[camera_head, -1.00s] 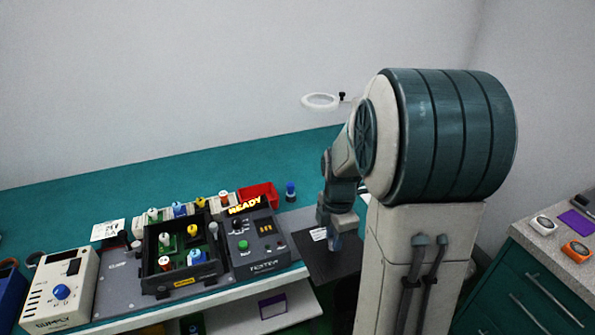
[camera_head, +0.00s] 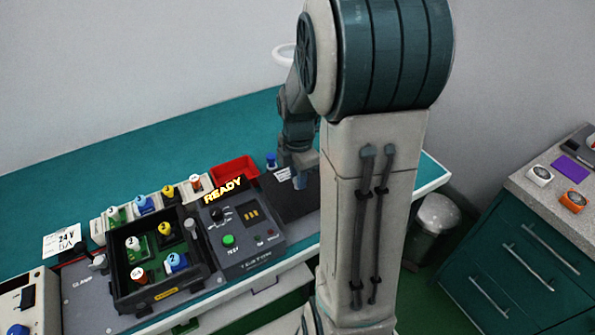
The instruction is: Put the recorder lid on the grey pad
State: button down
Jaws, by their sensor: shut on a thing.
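My gripper (camera_head: 299,181) points down over the right end of the teal bench, its fingers small and partly hidden by my arm. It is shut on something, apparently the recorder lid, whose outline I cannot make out. A dark grey flat area (camera_head: 291,203) lies below and around the fingers, between the tester and my column. I cannot tell which part is the grey pad and which might be the lid, or whether the lid touches the pad. A small white label (camera_head: 283,174) lies just left of the fingers. An open black box (camera_head: 165,294) holds several coloured parts.
The tester (camera_head: 243,238) with a lit READY sign stands left of the dark area. A red bin (camera_head: 235,170) and a blue-capped item (camera_head: 271,161) are behind it. A grey bin (camera_head: 437,215) and a drawer cabinet (camera_head: 520,265) stand right. The rear bench is clear.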

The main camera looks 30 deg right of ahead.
jog(key=shift+f+b, duration=2.55)
jog(key=shift+f, duration=1.15)
jog(key=shift+f, duration=0.2)
jog(key=c, duration=1.2)
grip_release()
jog(key=shift+o, duration=0.2)
jog(key=shift+r, duration=0.1)
jog(key=shift+r+p, duration=2.65)
jog(key=shift+r, duration=0.85)
